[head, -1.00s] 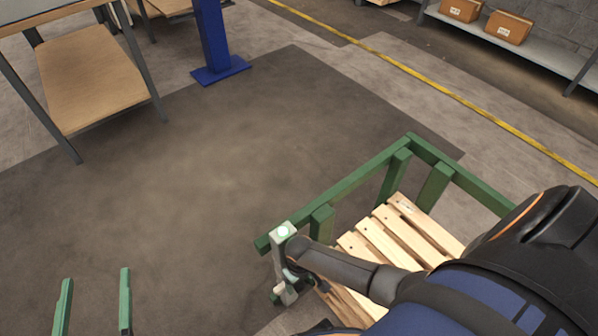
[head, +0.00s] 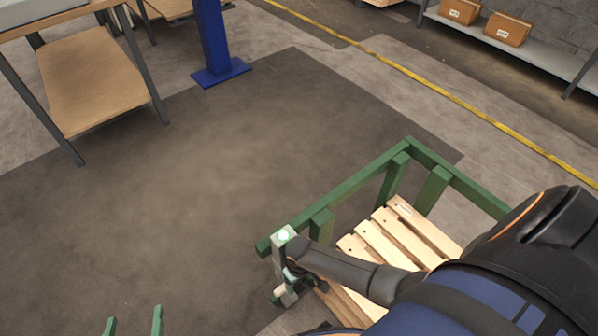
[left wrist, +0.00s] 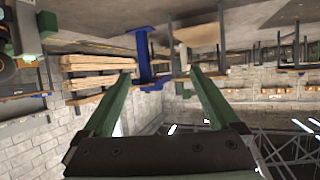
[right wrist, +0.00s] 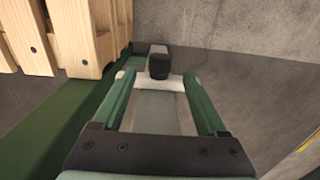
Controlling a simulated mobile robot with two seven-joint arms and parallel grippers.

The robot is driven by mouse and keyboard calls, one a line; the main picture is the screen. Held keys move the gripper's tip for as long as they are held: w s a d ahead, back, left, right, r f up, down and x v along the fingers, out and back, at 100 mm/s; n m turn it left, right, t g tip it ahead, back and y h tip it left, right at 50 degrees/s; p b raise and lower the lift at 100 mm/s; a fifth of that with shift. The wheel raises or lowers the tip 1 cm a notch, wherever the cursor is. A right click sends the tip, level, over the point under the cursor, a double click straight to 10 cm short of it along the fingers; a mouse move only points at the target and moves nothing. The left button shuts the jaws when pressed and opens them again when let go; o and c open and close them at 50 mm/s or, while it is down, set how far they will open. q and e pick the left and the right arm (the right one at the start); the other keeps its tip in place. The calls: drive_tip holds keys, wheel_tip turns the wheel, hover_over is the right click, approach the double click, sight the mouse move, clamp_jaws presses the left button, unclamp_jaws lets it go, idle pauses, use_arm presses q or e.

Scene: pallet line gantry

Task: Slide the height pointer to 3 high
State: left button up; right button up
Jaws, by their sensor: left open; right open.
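A grey post (head: 279,248) with a lit green spot on top stands at the near left corner of the green pallet frame (head: 340,192). My right arm reaches to this post. My right gripper (right wrist: 160,84) is open in the right wrist view, its green fingers on either side of a grey strip (right wrist: 157,112). A black knob (right wrist: 158,63) sits on a pale crosspiece just beyond the fingertips, not gripped. No height marks are readable, so the pointer's setting cannot be told. My left gripper (head: 133,317) is open and empty at the lower left, its fingertips also showing in the left wrist view (left wrist: 163,76).
A wooden pallet (head: 385,240) lies inside the green frame. A workbench (head: 92,75) and a blue column (head: 212,45) stand at the back left. A shelf with boxes (head: 507,29) is at the back right. The dark floor between is clear.

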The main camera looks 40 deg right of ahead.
use_arm(q)
drive_tip(key=s+f+g+p, duration=0.1)
drive_tip(key=s+f+g, duration=0.2)
drive_tip(key=s+f, duration=0.2)
drive_tip(key=shift+d+f+n+g, duration=0.2)
drive_tip(key=shift+f+n+g, duration=0.15)
drive_tip(key=shift+f, duration=0.4)
use_arm(e)
drive_tip(key=shift+r, duration=0.75)
